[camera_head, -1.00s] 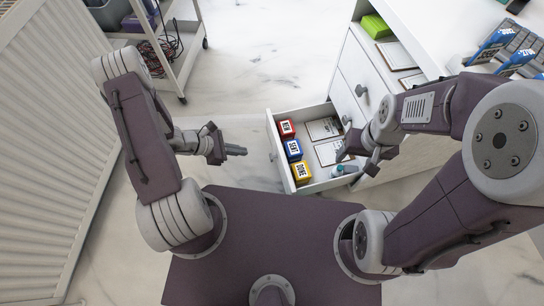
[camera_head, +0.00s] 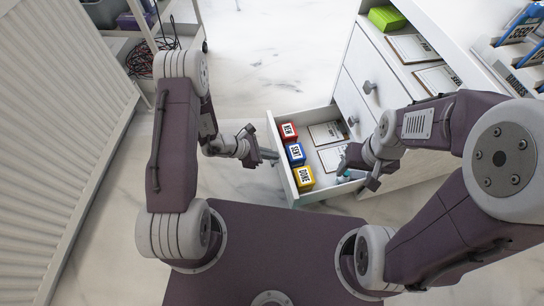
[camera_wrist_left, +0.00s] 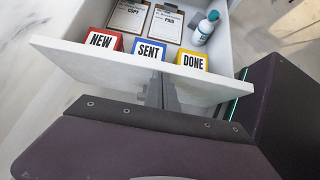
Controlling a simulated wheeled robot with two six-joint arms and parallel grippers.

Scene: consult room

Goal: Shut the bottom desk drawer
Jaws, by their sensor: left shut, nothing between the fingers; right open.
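The bottom desk drawer (camera_head: 289,180) stands pulled out, its white front facing my left arm. It also shows in the left wrist view (camera_wrist_left: 95,68). Inside are a red NEW block (camera_head: 289,131), a blue SENT block (camera_head: 295,153), a yellow DONE block (camera_head: 304,177), two clipboards and a small bottle (camera_wrist_left: 205,28). My left gripper (camera_head: 273,157) is shut and empty, its tips close to the outer face of the drawer front; I cannot tell whether they touch. My right gripper (camera_head: 357,172) is open and empty near the drawer's right side, partly hiding the bottle.
The desk's upper drawers (camera_head: 360,85) appear closed, with grey knobs. A green box (camera_head: 387,18) and more clipboards lie on the upper level. A white shelf cart with cables (camera_head: 150,50) stands back left, a ribbed radiator (camera_head: 60,120) at left. The floor behind is clear.

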